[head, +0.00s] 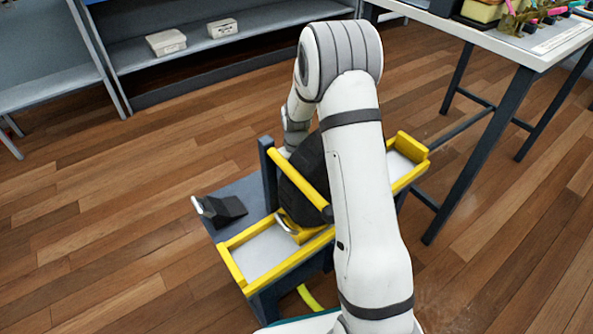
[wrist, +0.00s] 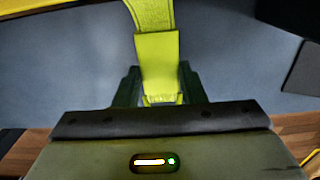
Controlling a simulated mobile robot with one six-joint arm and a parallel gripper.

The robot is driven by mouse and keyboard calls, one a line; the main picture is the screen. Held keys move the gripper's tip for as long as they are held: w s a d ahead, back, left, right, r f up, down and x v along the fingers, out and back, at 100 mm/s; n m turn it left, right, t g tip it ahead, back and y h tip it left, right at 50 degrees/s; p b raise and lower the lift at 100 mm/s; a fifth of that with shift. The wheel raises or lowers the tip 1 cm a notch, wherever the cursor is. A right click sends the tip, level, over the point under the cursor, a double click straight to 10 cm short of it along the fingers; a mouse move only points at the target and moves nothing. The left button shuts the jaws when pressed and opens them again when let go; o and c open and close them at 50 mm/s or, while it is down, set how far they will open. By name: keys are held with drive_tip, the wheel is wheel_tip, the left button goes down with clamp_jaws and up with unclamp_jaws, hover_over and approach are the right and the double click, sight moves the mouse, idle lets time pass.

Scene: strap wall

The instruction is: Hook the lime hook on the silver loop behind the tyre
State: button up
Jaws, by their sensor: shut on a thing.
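The lime hook (wrist: 158,60) hangs on a lime strap (wrist: 150,12) in the wrist view. My gripper (wrist: 158,88) is shut on its lime block; the metal tip of the hook is not clear to see. In the head view my gripper is hidden behind the tyre and my own arm. The black tyre (head: 298,190) stands in a yellow-edged tray, behind a yellow bar. A silver piece (head: 284,222) shows on a yellow block in front of the tyre, and another silver piece (head: 197,206) shows at a black block on the left. No silver loop behind the tyre is visible.
The yellow-rimmed tray (head: 234,268) has a dark post (head: 266,160) beside the tyre. A lime strap end (head: 309,297) hangs below the tray. A white table (head: 545,48) is at the right, grey shelves (head: 160,70) at the back. Wooden floor lies clear at the left.

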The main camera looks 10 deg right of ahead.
idle(0.4)
drive_tip(key=o, duration=1.1)
drive_tip(key=shift+s, duration=0.1)
